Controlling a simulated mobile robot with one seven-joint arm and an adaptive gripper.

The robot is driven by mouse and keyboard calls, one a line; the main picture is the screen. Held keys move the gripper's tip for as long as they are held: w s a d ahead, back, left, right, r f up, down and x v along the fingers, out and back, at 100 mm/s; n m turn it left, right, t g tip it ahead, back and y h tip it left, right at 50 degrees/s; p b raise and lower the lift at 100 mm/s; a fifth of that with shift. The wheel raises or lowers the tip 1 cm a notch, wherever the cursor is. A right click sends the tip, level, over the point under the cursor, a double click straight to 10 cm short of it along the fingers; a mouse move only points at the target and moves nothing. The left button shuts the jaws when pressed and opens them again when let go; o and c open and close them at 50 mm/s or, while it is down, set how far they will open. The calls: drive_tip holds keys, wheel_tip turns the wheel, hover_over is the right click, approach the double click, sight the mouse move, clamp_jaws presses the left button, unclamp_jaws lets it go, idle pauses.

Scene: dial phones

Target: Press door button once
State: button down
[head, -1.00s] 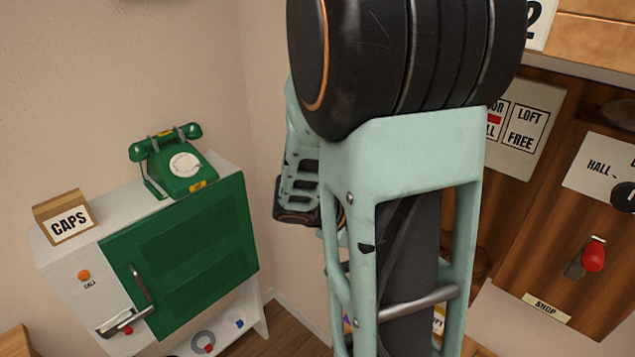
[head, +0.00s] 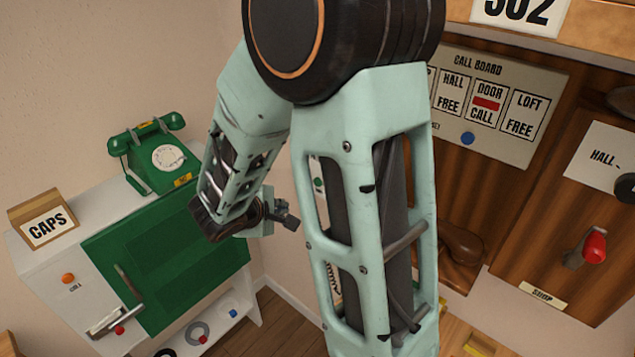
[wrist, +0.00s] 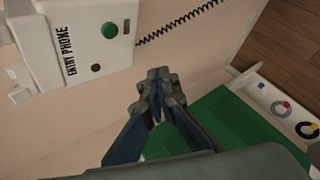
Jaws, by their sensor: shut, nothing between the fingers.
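The white entry phone box (wrist: 75,45) is at the upper left of the wrist view, with a round green button (wrist: 110,30) and a small dark round spot (wrist: 96,68) on its face. No label reading "door" is legible on it. My gripper (wrist: 158,80) is shut and empty, below and to the right of the box, apart from it. In the head view my gripper (head: 290,220) is in front of the wall, right of the green cabinet. My arm hides most of the entry phone there. The call board (head: 480,68) shows a red mark between "DOOR" and "CALL".
A green dial phone (head: 152,158) and a CAPS box (head: 42,220) stand on the cabinet (head: 175,255). A coiled black cord (wrist: 180,22) runs right from the entry phone. A wooden panel at right carries a red-knobbed lever (head: 595,245).

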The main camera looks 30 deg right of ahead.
drive_tip(key=shift+d, duration=0.2)
drive_tip(key=w+d, duration=0.3)
drive_tip(key=d, duration=0.5)
drive_tip(key=shift+d, duration=0.15)
idle(1.4)
drive_tip(key=shift+w+d+b, duration=0.15)
drive_tip(key=shift+d+b, duration=0.1)
drive_tip(key=shift+b, duration=0.1)
drive_tip(key=shift+w+d, duration=0.15)
drive_tip(key=shift+d, duration=0.25)
idle(0.7)
drive_tip(key=shift+a+b, duration=0.1)
drive_tip(key=shift+b, duration=0.25)
drive_tip(key=shift+s+a+b, duration=0.3)
drive_tip(key=shift+s+a, duration=0.05)
drive_tip(key=shift+a, duration=0.3)
